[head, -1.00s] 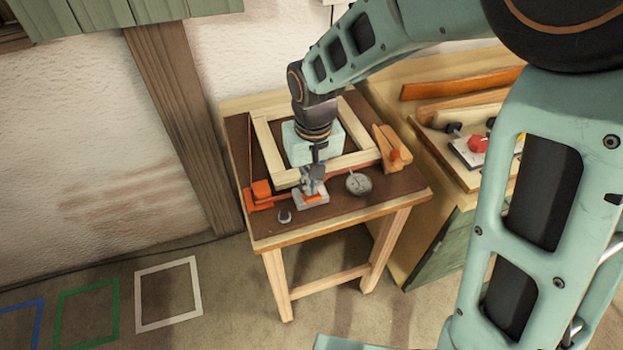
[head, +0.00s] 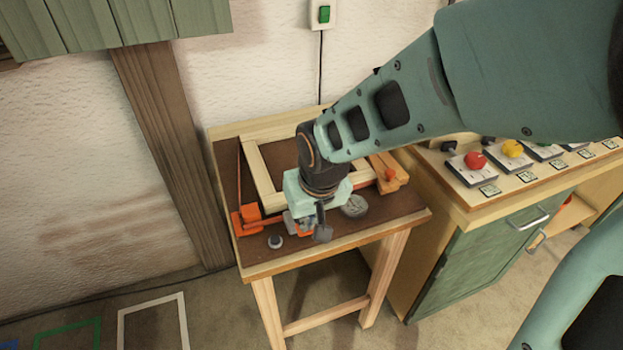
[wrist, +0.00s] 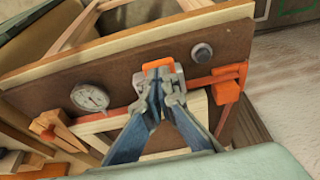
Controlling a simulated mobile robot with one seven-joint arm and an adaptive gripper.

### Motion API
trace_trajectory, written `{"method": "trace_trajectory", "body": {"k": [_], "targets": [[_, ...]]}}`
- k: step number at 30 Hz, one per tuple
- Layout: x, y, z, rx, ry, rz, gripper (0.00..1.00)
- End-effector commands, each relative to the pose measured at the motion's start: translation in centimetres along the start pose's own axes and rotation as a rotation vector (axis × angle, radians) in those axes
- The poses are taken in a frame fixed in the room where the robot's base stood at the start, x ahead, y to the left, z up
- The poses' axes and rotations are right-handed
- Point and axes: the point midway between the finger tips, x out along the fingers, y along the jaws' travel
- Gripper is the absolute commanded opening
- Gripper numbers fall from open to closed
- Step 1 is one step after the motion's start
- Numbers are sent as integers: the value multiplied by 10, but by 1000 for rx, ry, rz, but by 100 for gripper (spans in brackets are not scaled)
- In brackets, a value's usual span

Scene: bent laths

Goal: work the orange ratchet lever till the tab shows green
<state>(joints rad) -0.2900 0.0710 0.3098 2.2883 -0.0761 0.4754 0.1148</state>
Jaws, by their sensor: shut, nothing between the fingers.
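The orange ratchet lever (wrist: 158,64) shows in the wrist view just beyond my fingertips, on a grey metal ratchet partly hidden by the fingers. In the head view my wrist and gripper (head: 321,228) cover most of it; only a bit of orange shows beside them. My gripper (wrist: 166,88) is shut with nothing held, its tips close to the lever; I cannot tell if they touch. An orange strap (wrist: 120,113) runs from the ratchet along a pale wooden frame (head: 262,172). I cannot make out a green tab.
A round dial gauge (head: 354,206) lies right of my gripper. A small dark knob (head: 275,241) and an orange corner block (head: 247,219) are at left. A clamp-like wooden piece (head: 390,172) stands right of the frame. A cabinet (head: 480,245) adjoins the bench.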

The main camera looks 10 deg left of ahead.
Motion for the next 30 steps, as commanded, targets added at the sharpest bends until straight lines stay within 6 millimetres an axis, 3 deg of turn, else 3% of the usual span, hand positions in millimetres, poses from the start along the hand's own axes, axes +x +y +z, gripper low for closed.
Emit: {"method": "trace_trajectory", "body": {"k": [1,16,30], "targets": [[-9,-4,-8,-10,21,1,0],[-22,-3,-11,-8,16,1,0],[-26,-2,-14,-7,16,1,0]]}}
